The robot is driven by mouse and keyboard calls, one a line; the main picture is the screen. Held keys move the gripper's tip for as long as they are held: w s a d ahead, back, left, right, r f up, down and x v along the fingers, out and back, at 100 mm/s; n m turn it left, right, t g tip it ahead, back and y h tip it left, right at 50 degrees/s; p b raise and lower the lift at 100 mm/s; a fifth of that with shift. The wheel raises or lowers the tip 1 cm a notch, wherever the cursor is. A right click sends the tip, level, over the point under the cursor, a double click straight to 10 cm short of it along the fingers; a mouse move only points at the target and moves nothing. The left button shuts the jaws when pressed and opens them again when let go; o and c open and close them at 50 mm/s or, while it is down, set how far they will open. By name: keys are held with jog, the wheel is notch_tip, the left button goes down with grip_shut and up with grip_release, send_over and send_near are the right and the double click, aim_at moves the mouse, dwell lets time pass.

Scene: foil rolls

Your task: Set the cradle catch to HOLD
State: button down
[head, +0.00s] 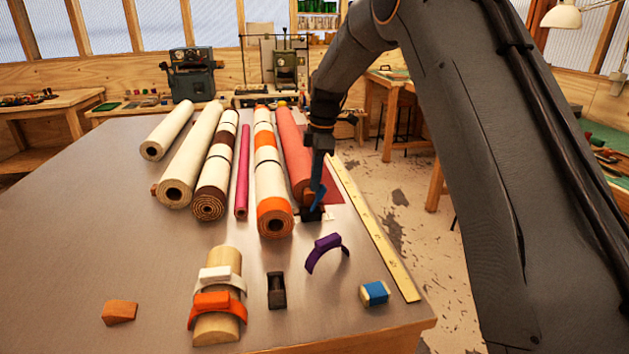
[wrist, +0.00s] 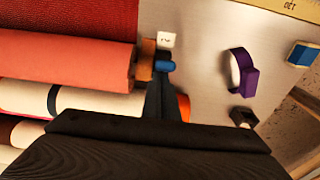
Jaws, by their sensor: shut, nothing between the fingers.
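The red roll (head: 294,150) lies on the table with its near end at a small dark cradle piece (head: 311,214). A blue part (wrist: 166,66), which looks like the catch lever, shows at the roll's end in the wrist view. A small white label (wrist: 165,40) lies beside it; its marking is too small to read. My gripper (head: 316,190) points down at the roll's near end. In the wrist view its dark fingers (wrist: 160,92) are together and empty, their tips at or very near the blue part. I cannot tell whether they touch, nor the catch's setting.
Several other rolls, including an orange-ended one (head: 275,217), lie to the left. A purple clip (head: 325,250), a black holder (head: 277,290), a blue block (head: 374,293) and a wooden form with bands (head: 216,330) stand nearer. A yellow ruler (head: 375,230) runs along the right edge.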

jog(key=shift+d, duration=0.4)
notch_tip(320, 180, up, 10)
jog(key=d+p, duration=0.1)
jog(key=p, duration=0.3)
jog(key=shift+w+p, duration=0.15)
jog(key=shift+p, duration=0.2)
jog(key=shift+d+f, duration=0.1)
jog(key=shift+d, duration=0.05)
